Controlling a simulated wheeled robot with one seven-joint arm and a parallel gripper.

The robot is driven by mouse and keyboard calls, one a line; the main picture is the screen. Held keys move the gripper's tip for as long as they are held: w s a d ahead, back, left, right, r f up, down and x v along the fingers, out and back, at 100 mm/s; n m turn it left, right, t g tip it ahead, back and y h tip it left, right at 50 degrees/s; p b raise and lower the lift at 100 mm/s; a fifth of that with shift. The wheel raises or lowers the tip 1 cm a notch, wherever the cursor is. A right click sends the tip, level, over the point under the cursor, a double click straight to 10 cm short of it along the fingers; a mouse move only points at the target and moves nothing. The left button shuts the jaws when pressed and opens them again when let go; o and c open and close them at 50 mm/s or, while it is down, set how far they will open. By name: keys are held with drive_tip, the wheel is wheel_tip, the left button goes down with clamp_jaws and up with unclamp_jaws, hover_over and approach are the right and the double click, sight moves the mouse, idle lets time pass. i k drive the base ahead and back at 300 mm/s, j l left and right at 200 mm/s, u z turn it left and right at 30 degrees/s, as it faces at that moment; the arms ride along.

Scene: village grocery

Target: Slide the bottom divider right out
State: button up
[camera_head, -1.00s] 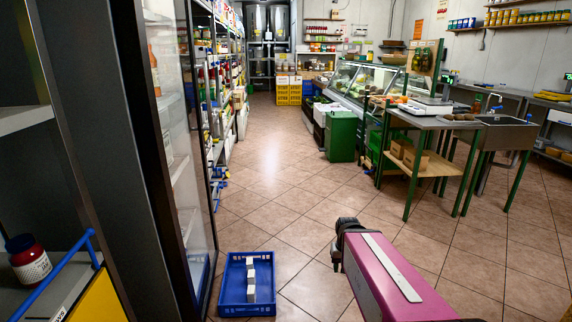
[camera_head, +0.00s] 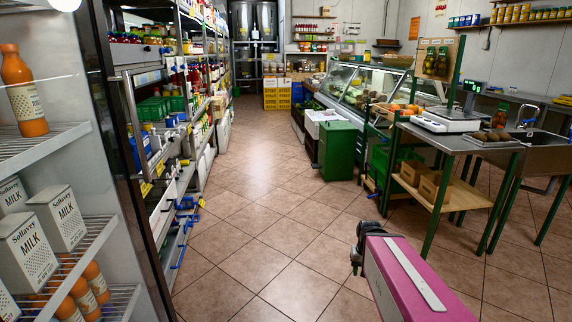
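My gripper (camera_head: 358,248) is the dark end of my pink arm, low at right of centre over the tiled floor. It is clear of every shelf and holds nothing that I can make out. Its fingers are too small and dark to tell open from shut. Blue bar-like parts stick out from the shelving along the left of the aisle, one group at mid height (camera_head: 186,203) and a lower one (camera_head: 179,256) near the floor. They may be shelf dividers, but I cannot tell which is the bottom divider. My gripper is well to their right.
A fridge with milk cartons (camera_head: 58,218) and orange bottles (camera_head: 24,92) fills the near left. A green bin (camera_head: 338,150), a glass counter (camera_head: 365,88) and a table with a scale (camera_head: 446,120) line the right. The tiled aisle (camera_head: 255,205) is free.

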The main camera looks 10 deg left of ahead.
sight(187, 202)
drive_tip(key=i+u, duration=0.25)
drive_tip(key=i, duration=0.2)
drive_tip(key=i+l+u, duration=0.25)
drive_tip(key=i, duration=0.2)
drive_tip(key=i+l+u, duration=0.2)
drive_tip(key=i, duration=0.2)
drive_tip(key=i+l+u, duration=1.25)
drive_tip(key=l, duration=0.25)
drive_tip(key=k+j, duration=0.05)
drive_tip(key=k, duration=0.05)
